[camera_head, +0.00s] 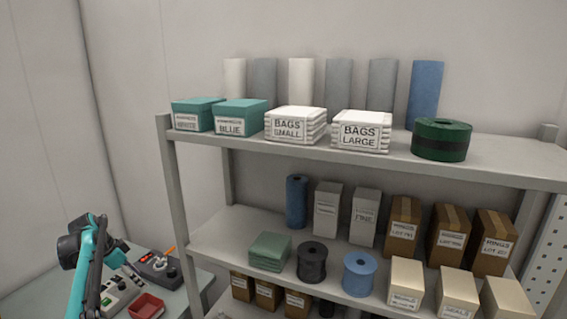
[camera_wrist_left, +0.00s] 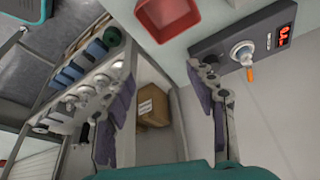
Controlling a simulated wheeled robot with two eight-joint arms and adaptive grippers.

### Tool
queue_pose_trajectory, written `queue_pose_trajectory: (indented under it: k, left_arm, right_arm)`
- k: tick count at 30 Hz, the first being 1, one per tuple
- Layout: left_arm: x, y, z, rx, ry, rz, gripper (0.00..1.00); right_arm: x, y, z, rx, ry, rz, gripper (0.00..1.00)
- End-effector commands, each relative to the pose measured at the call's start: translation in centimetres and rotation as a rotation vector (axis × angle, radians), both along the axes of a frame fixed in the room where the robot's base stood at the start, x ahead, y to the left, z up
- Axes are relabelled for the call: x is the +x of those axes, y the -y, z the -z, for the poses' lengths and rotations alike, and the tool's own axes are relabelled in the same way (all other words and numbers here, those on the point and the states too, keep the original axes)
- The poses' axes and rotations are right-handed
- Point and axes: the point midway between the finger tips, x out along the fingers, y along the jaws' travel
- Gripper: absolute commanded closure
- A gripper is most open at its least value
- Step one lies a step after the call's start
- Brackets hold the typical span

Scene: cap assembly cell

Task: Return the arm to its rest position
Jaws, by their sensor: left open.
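My left arm (camera_head: 87,265), teal and black, rises at the lower left of the head view, over a grey-green bench (camera_head: 45,292). My left gripper (camera_wrist_left: 163,70) shows in the wrist view with its two grey fingers spread wide apart. Nothing is held between the fingers. In that view a red bin (camera_wrist_left: 167,14) and a dark device with a red display (camera_wrist_left: 243,42) lie beyond the fingertips, apart from them. My right gripper is in neither view.
A grey shelf rack (camera_head: 180,200) fills the middle and right, holding boxes, bags, rolls and spools. The bench also bears the red bin (camera_head: 147,306) and dark device (camera_head: 158,268), close to my left arm. A cardboard box (camera_wrist_left: 152,106) shows between the fingers, farther off.

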Motion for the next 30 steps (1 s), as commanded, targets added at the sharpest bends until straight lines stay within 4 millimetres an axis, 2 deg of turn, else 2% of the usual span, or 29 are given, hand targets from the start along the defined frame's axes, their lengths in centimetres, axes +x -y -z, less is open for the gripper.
queue_pose_trajectory:
  k: [5, 11, 14, 17, 21, 24, 30]
  left_arm:
    - [-0.6, 2.0, -1.5, 0.011, -0.005, -0.040, 0.44]
    - [-2.0, 5.4, -3.8, 0.025, -0.007, -0.108, 0.44]
    - [-3.3, 7.7, -5.1, 0.033, -0.004, -0.155, 0.44]
    - [-5.3, 10.7, -6.5, 0.042, 0.001, -0.214, 0.44]
    - [-9.7, 15.6, -8.0, 0.051, 0.021, -0.320, 0.44]
    - [-13.3, 18.7, -8.3, 0.051, 0.043, -0.394, 0.44]
    - [-21.3, 23.9, -6.8, 0.030, 0.100, -0.534, 0.44]
  right_arm:
    - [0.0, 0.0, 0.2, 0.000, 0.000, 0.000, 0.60]
    - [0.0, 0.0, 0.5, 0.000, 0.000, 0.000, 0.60]
    - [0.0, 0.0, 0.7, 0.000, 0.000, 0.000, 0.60]
    - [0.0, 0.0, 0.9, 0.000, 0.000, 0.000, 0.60]
    - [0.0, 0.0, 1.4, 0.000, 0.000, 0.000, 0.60]
    - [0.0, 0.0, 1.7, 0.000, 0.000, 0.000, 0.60]
    - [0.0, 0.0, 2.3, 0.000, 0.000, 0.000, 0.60]
